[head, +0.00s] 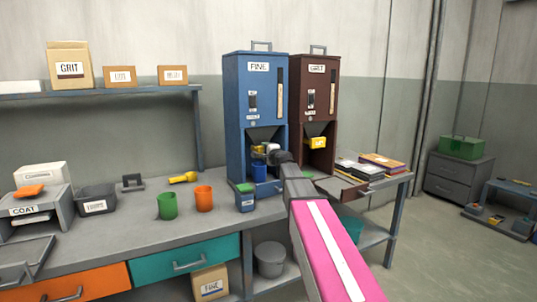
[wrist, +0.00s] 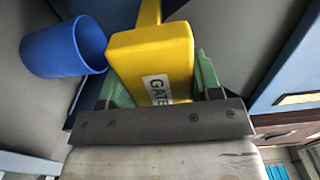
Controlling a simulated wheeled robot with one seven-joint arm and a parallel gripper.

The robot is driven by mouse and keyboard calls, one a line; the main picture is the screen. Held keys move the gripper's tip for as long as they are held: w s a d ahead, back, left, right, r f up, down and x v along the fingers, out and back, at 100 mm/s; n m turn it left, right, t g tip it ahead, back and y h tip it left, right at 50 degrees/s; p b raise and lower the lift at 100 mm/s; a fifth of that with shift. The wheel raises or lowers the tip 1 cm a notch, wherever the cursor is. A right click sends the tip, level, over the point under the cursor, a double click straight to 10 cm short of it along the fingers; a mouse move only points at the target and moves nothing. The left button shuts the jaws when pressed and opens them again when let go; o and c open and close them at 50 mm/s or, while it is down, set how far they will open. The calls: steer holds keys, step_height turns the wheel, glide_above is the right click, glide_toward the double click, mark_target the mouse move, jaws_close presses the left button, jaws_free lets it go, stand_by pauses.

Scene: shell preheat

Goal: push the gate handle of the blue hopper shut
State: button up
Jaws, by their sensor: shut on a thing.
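The blue hopper (head: 240,105), labelled FINE, stands on the bench at the centre of the head view. Its yellow gate handle (head: 258,149) shows only in part there, mostly hidden by my gripper (head: 271,152) at the hopper's opening. In the wrist view the yellow handle (wrist: 150,55), marked GATE, sits between the green fingers of my gripper (wrist: 155,85), which is shut on it. A blue cup (head: 259,172) stands in the hopper's bay below the handle; it also shows in the wrist view (wrist: 55,50), left of the handle.
A brown hopper (head: 298,110) with its own yellow handle (head: 318,142) stands close on the right. Green (head: 167,206) and orange (head: 204,199) cups stand to the left on the bench.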

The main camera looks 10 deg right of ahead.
steer(key=shift+x, duration=0.9)
steer(key=o, duration=1.3)
steer(key=shift+w, duration=0.1)
steer(key=v, duration=1.1)
